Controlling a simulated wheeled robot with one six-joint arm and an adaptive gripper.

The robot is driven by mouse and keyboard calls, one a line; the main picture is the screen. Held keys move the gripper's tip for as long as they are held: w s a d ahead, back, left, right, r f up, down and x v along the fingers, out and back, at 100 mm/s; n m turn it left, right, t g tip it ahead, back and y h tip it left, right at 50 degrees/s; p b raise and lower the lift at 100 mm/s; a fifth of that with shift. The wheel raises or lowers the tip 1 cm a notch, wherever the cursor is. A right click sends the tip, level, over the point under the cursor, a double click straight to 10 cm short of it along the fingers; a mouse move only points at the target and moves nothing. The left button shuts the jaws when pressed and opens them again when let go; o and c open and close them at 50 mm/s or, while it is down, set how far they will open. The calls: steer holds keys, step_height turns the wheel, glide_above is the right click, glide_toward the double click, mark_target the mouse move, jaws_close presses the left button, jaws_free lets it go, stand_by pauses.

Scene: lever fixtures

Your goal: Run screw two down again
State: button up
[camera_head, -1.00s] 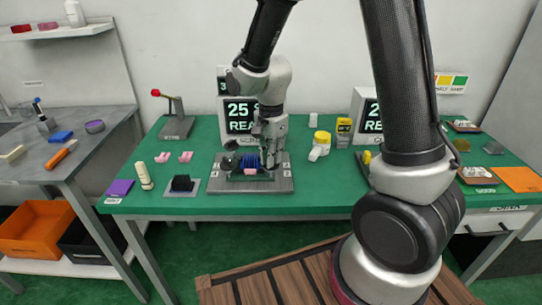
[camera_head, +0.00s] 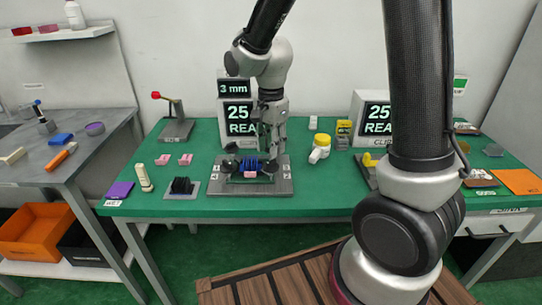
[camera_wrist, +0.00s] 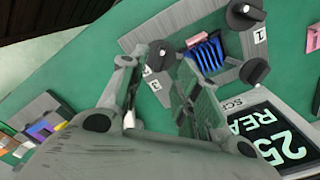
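The grey clamp fixture (camera_head: 232,187) stands on the green table, with a blue ridged block (camera_wrist: 206,52) and a pink piece (camera_wrist: 194,41) in its middle. Three black knobs show in the wrist view: one between my fingertips (camera_wrist: 160,53), one at the top (camera_wrist: 245,13) and one lower right (camera_wrist: 254,71). White labels sit beside the first two; the figure by the first is hard to read. My gripper (camera_head: 271,153) is over the fixture's right side, fingers apart around or just above the first knob; contact cannot be told.
A display (camera_head: 238,114) stands right behind the fixture, close to my gripper. A red-knobbed lever (camera_head: 176,118) is behind left.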

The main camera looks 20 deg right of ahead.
mark_target(271, 161)
step_height(271, 161, up, 7)
stand_by(0.3)
steer(key=shift+r, duration=0.1)
steer(key=s+d+r+n+t, duration=0.2)
steer(key=s+d+r+n, duration=0.2)
steer(key=s, duration=0.5)
steer(key=s+d+r+n+t, duration=0.2)
steer(key=s+d+r+n, duration=0.3)
steer(key=s+d+n, duration=0.3)
steer(key=shift+s+d+r+n, duration=0.15)
steer(key=shift+s+d+n, duration=0.25)
steer(key=shift+s+d, duration=0.85)
steer(key=shift+w+d, duration=0.1)
steer(key=shift+w, duration=0.05)
